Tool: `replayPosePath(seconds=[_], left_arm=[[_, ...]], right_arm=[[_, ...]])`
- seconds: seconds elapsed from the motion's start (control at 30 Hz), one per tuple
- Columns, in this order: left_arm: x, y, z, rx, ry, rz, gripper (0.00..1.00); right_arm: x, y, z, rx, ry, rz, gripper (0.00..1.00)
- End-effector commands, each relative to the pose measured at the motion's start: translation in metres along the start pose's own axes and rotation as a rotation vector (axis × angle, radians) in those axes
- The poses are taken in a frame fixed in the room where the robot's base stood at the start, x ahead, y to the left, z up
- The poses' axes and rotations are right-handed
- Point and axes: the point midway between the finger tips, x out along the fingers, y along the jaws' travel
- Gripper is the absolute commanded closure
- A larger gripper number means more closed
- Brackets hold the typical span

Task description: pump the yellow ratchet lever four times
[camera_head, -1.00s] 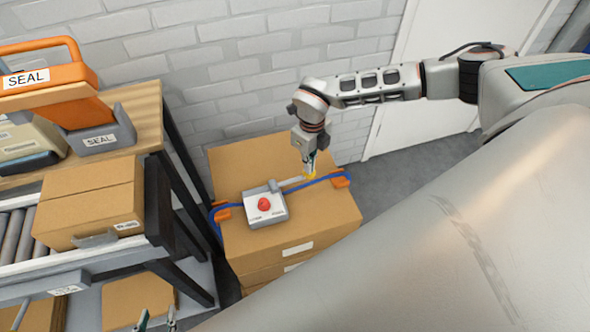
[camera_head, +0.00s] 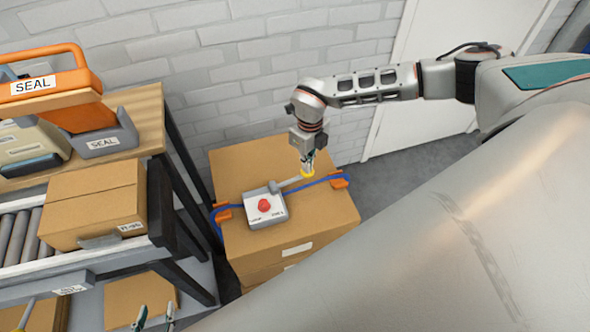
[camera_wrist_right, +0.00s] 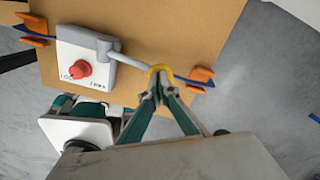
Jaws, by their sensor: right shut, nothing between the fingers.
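The ratchet unit (camera_head: 265,208) is a grey and white box with a red knob (camera_head: 264,205), on top of a cardboard carton. Its grey lever (camera_head: 291,182) reaches to the right and ends in a yellow tip (camera_head: 307,173). In the right wrist view the yellow tip (camera_wrist_right: 160,69) looks like a yellow arc at the lever's end. My right gripper (camera_wrist_right: 158,92) is shut and empty, its fingertips at the yellow tip; I cannot tell if they touch it. My left gripper (camera_head: 156,316) shows only its fingertips at the bottom edge, spread apart.
A blue strap (camera_head: 325,180) with orange corner pieces (camera_head: 340,180) crosses the carton (camera_head: 325,213). A roller conveyor with a carton (camera_head: 95,205) and a wooden shelf with orange SEAL tools (camera_head: 50,84) stand at left. A brick wall is behind.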

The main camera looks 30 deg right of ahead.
Motion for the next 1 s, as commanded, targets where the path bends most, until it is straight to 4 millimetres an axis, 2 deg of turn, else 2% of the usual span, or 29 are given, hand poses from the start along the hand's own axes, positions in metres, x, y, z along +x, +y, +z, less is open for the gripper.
replayPosePath(seconds=[0.1,0.6,1.0], left_arm=[[-0.005,-0.002,-0.011,0.001,0.005,-0.001,0.63],[-0.021,-0.006,-0.038,0.002,0.011,-0.003,0.63],[-0.022,-0.006,-0.039,0.002,0.011,-0.003,0.63]], right_arm=[[-0.011,0.002,0.001,0.001,0.001,-0.001,1.0],[-0.045,0.012,0.007,0.0,0.0,0.0,1.0],[-0.047,0.013,0.007,0.0,0.001,0.0,1.0]])
